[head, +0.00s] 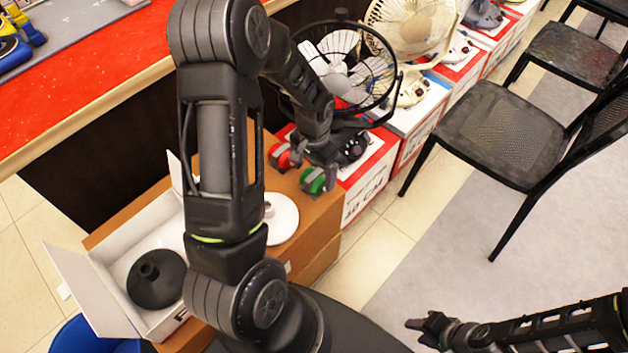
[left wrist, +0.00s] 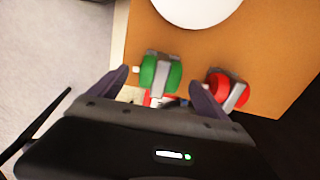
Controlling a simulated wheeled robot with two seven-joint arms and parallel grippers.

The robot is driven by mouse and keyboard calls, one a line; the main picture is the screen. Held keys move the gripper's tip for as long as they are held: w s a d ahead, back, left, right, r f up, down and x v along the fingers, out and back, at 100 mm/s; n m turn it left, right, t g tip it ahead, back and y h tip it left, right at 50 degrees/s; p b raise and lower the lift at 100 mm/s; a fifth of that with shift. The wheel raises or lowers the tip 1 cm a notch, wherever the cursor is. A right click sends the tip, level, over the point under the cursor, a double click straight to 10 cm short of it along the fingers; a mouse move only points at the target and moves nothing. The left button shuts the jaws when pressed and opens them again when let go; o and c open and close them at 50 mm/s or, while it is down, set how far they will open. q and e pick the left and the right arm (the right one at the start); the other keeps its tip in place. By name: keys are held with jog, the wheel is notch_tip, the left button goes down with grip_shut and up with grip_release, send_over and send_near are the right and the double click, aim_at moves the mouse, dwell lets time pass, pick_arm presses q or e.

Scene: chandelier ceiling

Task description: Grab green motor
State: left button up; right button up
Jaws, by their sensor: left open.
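The green motor (head: 313,181) sits near the edge of the brown cardboard box in the head view. It also shows in the left wrist view (left wrist: 162,74), with a grey body. My left gripper (head: 312,170) is open above it. In the left wrist view its two fingertips (left wrist: 158,82) stand on either side of the green motor, with gaps; I cannot tell the height between them. A red motor (head: 281,157) lies close by, and shows right of the fingers in the wrist view (left wrist: 228,90). My right gripper (head: 432,326) is at the lower right, far from the motors.
A round white disc (head: 281,218) lies on the cardboard box (head: 322,215). An open white box (head: 80,280) holds a black base (head: 157,279). Fans (head: 345,65) on cartons stand behind, and a red-topped counter (head: 90,75) is at left. A black chair (head: 500,135) stands right.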

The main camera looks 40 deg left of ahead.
pick_arm(q)
jog(key=shift+f, duration=0.75)
grip_shut()
dwell(0.8)
